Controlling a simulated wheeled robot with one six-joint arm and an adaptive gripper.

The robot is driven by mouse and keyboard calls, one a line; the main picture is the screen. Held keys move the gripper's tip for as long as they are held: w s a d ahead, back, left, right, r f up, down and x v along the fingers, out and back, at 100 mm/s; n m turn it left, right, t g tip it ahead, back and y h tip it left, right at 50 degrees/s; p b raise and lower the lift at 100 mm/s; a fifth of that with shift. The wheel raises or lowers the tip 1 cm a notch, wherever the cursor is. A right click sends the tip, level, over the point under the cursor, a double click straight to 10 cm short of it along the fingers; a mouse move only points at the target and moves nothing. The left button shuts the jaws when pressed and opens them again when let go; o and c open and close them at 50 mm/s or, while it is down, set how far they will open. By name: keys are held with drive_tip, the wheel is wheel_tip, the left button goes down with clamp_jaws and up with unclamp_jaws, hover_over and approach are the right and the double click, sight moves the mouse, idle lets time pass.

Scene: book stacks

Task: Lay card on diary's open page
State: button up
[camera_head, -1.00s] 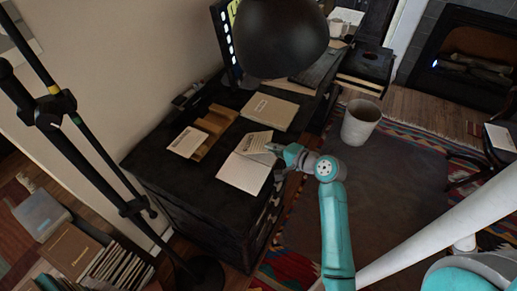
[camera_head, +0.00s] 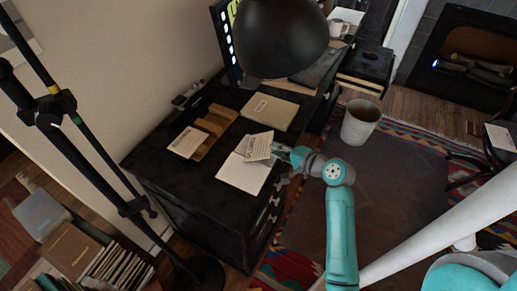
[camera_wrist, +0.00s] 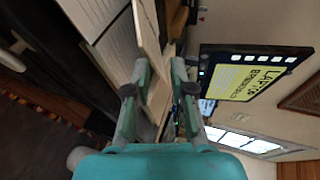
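The open diary (camera_head: 243,173) lies on the dark desk with a pale blank page towards me. The card (camera_head: 258,147), pale with printed lines, is over the diary's far page and turned at an angle to it. I cannot tell whether it lies fully flat. My gripper (camera_head: 281,154) is just right of the card, at the desk's edge. In the wrist view my gripper (camera_wrist: 160,70) has its fingers apart, with a gap between the tips. A pale sheet edge (camera_wrist: 147,28) shows just beyond them, and the pages lie to its left.
A wooden organiser (camera_head: 215,121) with a paper leaning on it stands left of the diary. A closed beige book (camera_head: 270,112) lies behind. A black lamp (camera_head: 281,38) hangs over the desk. A screen (camera_wrist: 245,75) stands beyond. A waste bin (camera_head: 360,122) is on the floor at right.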

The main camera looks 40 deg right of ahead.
drive_tip(key=v, duration=0.5)
drive_tip(key=shift+s, duration=0.15)
drive_tip(key=shift+r, duration=0.1)
wheel_tip(320, 180, up, 7)
drive_tip(key=s, duration=0.2)
drive_tip(key=shift+s, duration=0.4)
